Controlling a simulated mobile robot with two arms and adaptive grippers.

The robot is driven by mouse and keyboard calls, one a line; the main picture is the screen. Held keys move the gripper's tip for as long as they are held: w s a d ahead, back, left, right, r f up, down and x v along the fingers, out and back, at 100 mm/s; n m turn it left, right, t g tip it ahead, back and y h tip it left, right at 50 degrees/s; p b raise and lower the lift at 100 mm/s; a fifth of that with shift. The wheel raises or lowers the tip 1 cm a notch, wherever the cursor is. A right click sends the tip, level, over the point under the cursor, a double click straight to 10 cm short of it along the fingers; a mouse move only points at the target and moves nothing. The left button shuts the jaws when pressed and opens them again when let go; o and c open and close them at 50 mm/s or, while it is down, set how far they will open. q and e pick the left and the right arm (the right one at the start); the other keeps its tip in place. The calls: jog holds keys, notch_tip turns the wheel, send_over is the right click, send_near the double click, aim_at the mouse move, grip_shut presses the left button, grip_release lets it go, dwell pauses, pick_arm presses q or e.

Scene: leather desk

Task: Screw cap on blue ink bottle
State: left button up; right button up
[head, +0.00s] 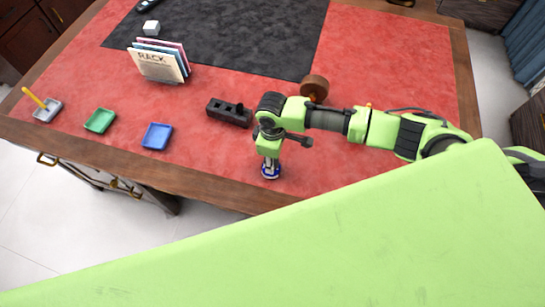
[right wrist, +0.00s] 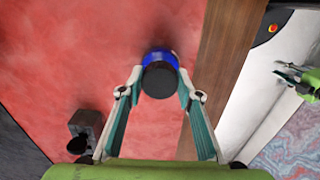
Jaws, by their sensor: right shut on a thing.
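The blue ink bottle (head: 270,175) stands upright on the red desk surface, near the front wooden edge. My right gripper (head: 270,160) points down right above it. In the right wrist view the gripper (right wrist: 160,80) is shut on a round black cap (right wrist: 159,80). The blue bottle (right wrist: 160,57) shows just beneath and beyond the cap. The cap lines up closely over the bottle, but whether its thread is seated is hidden. What looks like my left gripper (right wrist: 287,71) shows small at the right of the wrist view, away from the desk; its jaws are unclear.
A dark block with holes (head: 229,112) lies left of my right gripper, with a round wooden object (head: 314,88) behind.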

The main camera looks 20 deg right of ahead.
jog(key=shift+s+m+p, duration=0.2)
jog(key=shift+m+p, duration=0.8)
jog(key=shift+m, duration=0.2)
jog(key=shift+f, duration=0.1)
jog(key=shift+m, duration=0.3)
jog(key=shift+m+p, duration=0.6)
jog(key=shift+p, duration=0.2)
jog(key=shift+a+m, duration=0.15)
jog(key=shift+m, duration=1.25)
jog(key=m, duration=0.4)
